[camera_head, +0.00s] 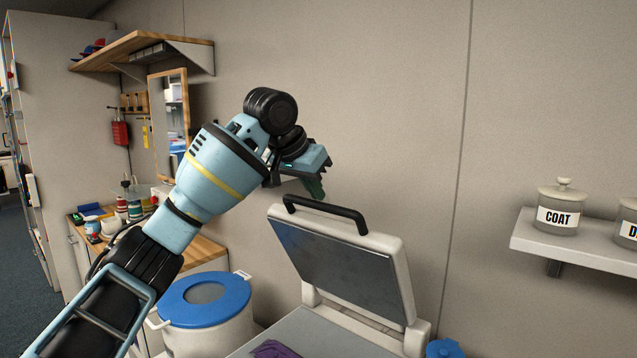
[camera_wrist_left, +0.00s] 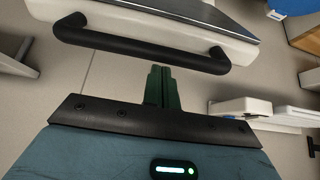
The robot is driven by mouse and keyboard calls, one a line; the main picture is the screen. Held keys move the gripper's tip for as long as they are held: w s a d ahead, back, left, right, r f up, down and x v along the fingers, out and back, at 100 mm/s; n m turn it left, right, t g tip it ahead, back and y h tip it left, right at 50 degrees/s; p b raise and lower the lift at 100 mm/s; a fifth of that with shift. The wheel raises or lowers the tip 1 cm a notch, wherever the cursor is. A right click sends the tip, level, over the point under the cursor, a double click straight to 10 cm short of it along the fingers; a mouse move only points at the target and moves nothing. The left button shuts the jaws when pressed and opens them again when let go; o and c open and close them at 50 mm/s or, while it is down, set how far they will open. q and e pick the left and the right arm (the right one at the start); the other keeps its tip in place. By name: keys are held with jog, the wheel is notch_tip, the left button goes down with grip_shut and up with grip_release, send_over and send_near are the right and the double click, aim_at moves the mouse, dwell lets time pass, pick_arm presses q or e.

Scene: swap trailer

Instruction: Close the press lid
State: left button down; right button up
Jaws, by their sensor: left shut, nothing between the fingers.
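The press has a white lid (camera_head: 345,262) with a dark inner plate, standing raised and tilted back over its base (camera_head: 310,338). A black handle (camera_head: 324,212) runs along the lid's upper edge, and it also shows in the left wrist view (camera_wrist_left: 140,45). My right gripper is not in view.
A purple item (camera_head: 276,349) lies on the press base. A white bin with a blue lid (camera_head: 205,300) stands left of the press. A wall shelf (camera_head: 580,250) holds a jar labelled COAT (camera_head: 559,210) at the right.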

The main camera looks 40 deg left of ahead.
pick_arm(q)
jog(key=shift+f, duration=0.2)
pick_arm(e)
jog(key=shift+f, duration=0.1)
pick_arm(q)
jog(key=shift+s, duration=0.1)
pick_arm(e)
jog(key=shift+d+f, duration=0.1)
